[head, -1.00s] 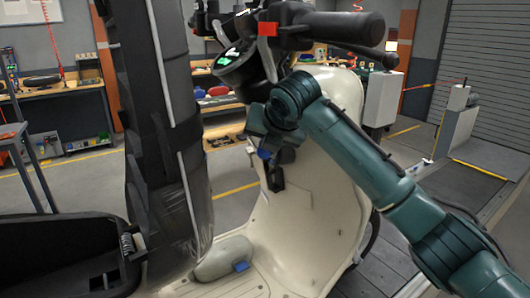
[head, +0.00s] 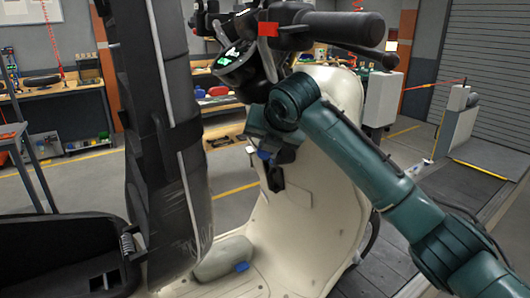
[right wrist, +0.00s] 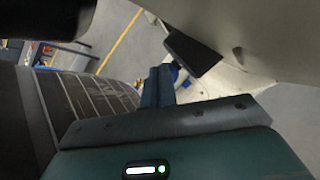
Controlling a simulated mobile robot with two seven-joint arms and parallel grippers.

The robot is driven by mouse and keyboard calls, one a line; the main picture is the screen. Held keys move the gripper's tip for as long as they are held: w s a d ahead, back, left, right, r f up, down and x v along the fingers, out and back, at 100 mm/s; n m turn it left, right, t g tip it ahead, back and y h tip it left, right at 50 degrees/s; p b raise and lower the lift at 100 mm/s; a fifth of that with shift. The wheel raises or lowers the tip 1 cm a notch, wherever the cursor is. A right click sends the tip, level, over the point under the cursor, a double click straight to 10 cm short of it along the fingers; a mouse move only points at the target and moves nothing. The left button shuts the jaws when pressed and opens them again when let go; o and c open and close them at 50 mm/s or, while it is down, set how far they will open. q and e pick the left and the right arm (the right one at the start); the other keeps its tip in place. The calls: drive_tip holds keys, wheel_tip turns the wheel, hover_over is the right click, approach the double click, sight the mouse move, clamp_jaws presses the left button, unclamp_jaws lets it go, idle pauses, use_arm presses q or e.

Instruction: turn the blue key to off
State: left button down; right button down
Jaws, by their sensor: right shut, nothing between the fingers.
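I cannot single out the blue key with certainty. In the head view a small bright blue piece (head: 264,155) shows at the tip end of my right arm, in front of the scooter's cream leg shield (head: 325,165); I cannot tell whether it is the key or my fingertip. In the right wrist view my right gripper (right wrist: 158,88) is shut and empty, its blue-grey fingers side by side. A small bright blue spot shows just beyond them, close to a black bracket (right wrist: 190,50). The bracket (head: 274,178) hangs below the gripper in the head view. My left gripper is out of view.
The handlebar (head: 340,25) with a red switch and a lit display (head: 228,58) is above my right arm. A tall black upright part (head: 165,130) stands left of the gripper. A grey pouch (head: 222,258) with a blue tab lies on the footboard.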

drive_tip(key=shift+a+f, duration=0.2)
drive_tip(key=shift+f, duration=0.75)
idle(1.1)
drive_tip(key=w+r+v, duration=0.1)
drive_tip(key=v, duration=0.8)
idle(0.9)
drive_tip(key=shift+s, duration=0.1)
